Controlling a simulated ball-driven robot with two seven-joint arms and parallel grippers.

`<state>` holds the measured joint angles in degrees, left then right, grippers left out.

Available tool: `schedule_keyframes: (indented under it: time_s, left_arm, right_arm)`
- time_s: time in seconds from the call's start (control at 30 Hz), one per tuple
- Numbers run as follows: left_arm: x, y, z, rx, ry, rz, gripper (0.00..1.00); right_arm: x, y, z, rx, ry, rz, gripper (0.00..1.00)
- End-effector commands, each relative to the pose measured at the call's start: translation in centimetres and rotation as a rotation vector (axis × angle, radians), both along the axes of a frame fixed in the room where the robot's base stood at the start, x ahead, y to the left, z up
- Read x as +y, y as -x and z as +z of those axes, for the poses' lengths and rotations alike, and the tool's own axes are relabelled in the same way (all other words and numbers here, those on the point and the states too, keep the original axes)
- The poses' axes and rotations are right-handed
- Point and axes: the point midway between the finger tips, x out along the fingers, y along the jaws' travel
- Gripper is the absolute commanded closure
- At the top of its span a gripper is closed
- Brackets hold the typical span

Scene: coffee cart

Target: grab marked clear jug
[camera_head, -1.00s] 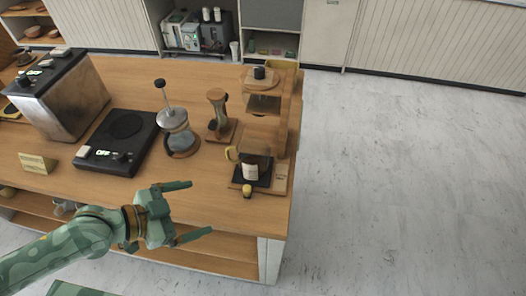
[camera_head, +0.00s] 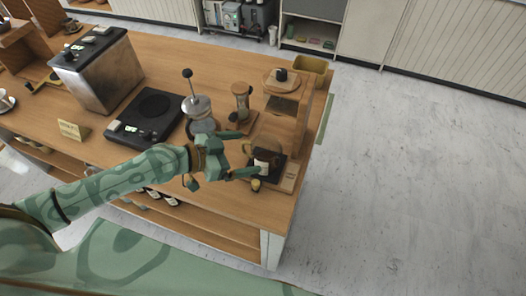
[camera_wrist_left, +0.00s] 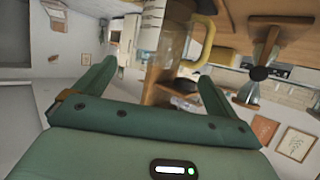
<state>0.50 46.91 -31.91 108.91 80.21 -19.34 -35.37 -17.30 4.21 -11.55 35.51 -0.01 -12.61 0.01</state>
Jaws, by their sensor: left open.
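The clear jug (camera_head: 266,151) stands on the dark base of the wooden dripper stand near the cart's right end. It has a white label on its front and a tan handle on its left. My left gripper (camera_head: 248,152) is open and empty, with its fingers pointing right at the jug's handle side. In the left wrist view, the jug's glass (camera_wrist_left: 176,38) and the yellow-tan handle (camera_wrist_left: 201,36) show ahead, beyond the open fingers (camera_wrist_left: 158,75). I cannot tell whether a finger touches the handle. My right gripper is not in view.
A French press (camera_head: 197,107) stands just behind my left gripper, with a wooden-framed hourglass-like item (camera_head: 241,100) beside it. A black scale (camera_head: 146,117) and a metal machine (camera_head: 101,72) stand to the left.

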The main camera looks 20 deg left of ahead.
Motion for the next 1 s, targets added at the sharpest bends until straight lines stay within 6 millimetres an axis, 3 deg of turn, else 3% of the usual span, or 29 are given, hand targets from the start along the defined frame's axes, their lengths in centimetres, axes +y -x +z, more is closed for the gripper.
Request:
schedule_keyframes:
  time_s: [0.5, 0.8, 1.0]
  left_arm:
    - [-4.3, -4.3, -2.3, -0.001, 0.001, 0.0, 0.04]
    - [-4.7, -4.6, -2.6, 0.0, -0.003, -0.001, 0.04]
    - [-4.7, -4.6, -2.6, 0.0, -0.003, -0.001, 0.57]
  right_arm:
    - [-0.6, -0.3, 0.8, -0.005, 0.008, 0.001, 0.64]
    - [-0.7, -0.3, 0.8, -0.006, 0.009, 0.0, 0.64]
    - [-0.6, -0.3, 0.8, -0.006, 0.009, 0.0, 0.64]
